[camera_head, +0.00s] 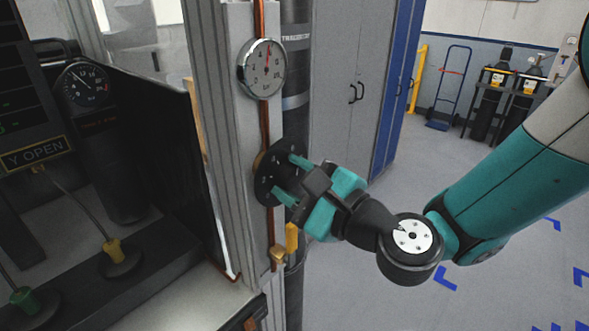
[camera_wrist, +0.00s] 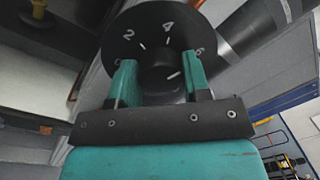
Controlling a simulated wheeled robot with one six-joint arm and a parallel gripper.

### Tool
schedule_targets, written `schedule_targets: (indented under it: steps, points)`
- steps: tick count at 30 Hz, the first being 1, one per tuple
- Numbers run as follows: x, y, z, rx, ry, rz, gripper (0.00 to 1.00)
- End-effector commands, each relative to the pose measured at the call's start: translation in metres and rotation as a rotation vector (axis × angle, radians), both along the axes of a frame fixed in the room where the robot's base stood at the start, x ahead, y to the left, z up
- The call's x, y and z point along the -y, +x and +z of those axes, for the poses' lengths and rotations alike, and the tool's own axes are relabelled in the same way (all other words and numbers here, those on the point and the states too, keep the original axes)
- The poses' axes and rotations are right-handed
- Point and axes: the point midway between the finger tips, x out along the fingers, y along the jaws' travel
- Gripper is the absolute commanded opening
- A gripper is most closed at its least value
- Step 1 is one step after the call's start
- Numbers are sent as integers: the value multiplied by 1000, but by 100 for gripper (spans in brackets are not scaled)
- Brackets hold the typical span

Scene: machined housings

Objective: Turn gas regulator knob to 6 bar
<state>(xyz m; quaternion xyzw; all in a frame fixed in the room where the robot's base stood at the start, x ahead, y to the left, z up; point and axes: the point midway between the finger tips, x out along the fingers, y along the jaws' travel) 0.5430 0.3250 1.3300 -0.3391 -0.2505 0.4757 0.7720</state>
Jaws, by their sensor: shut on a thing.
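The regulator's black round dial plate (camera_head: 266,180) sits on the copper pipe in the head view. In the wrist view the plate (camera_wrist: 160,17) shows the numbers 2, 4 and 6. The black knob (camera_wrist: 158,55) stands out from its middle, with a white line on its face slanting up and right, roughly toward the 6. My gripper (camera_head: 290,178) is shut on the knob; in the wrist view its teal fingers (camera_wrist: 160,75) press on either side of it. The round pressure gauge (camera_head: 262,69) above has its red needle pointing nearly straight up.
A grey pillar (camera_head: 237,130) carries the copper pipe (camera_head: 264,125). A brass fitting (camera_head: 278,254) lies below the dial. A dark-framed cabinet with another gauge (camera_head: 85,86) stands left. Grey lockers (camera_head: 345,90) stand behind; open floor lies right.

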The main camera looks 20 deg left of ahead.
Motion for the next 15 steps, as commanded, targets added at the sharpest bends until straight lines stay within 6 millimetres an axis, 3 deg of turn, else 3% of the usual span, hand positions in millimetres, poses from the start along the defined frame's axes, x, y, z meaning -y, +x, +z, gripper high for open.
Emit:
schedule_targets:
  steps: [15]
  points:
    - [0,0,0,-185,75,-2,20]
